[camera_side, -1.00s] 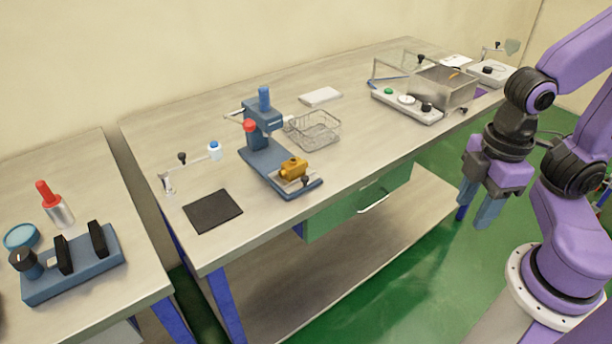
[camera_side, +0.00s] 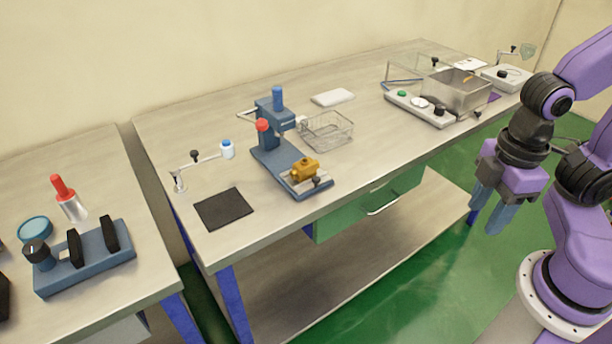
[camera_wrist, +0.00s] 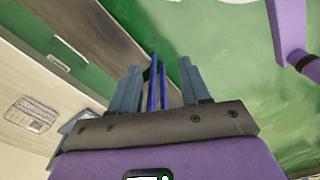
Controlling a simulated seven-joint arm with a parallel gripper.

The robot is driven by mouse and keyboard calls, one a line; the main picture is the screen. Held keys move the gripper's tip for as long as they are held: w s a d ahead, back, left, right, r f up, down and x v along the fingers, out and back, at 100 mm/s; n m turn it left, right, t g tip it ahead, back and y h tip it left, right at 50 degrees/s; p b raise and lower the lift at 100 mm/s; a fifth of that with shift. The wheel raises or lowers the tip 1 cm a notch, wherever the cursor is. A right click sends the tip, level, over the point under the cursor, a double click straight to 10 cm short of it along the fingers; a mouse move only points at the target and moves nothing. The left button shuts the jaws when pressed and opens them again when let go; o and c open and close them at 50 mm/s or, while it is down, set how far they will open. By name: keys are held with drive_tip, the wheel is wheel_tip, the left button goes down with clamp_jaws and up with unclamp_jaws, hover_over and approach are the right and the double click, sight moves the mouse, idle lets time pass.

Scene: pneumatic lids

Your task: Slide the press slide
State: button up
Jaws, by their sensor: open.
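A blue press (camera_side: 270,150) stands on the middle of the table in the side view, with a red knob and a blue-topped column at its back. A yellow block, seemingly on the press slide (camera_side: 305,168), sits at the front end of its base, with a small black knob beside it. My gripper (camera_side: 490,215) hangs at the right, beyond the table's front edge and well apart from the press. It is open and empty. In the wrist view my gripper (camera_wrist: 160,85) has its fingers spread, with the floor and table legs behind; the press is at most partly visible there.
A wire basket (camera_side: 326,132) stands right of the press. A dark mat (camera_side: 223,208) and a jointed arm with a white-blue tip lie left. A metal box (camera_side: 460,92) and a button panel (camera_side: 420,108) stand at the far right. A green drawer (camera_side: 370,205) hangs under the table edge.

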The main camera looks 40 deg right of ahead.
drive_tip(key=shift+c, duration=1.2)
drive_tip(key=shift+w+a, duration=0.15)
drive_tip(key=shift+w, duration=0.05)
drive_tip(key=shift+c, duration=0.4)
wheel_tip(320, 180, up, 5)
drive_tip(key=m+t+y, duration=0.1)
drive_tip(key=m+t, duration=0.3)
drive_tip(key=m, duration=0.4)
hover_over(316, 178)
drive_tip(key=s+d, duration=0.3)
drive_tip(key=s, duration=0.4)
drive_tip(key=x, duration=1.7)
drive_tip(key=shift+a, duration=0.3)
drive_tip(key=shift+w, duration=0.1)
clamp_jaws()
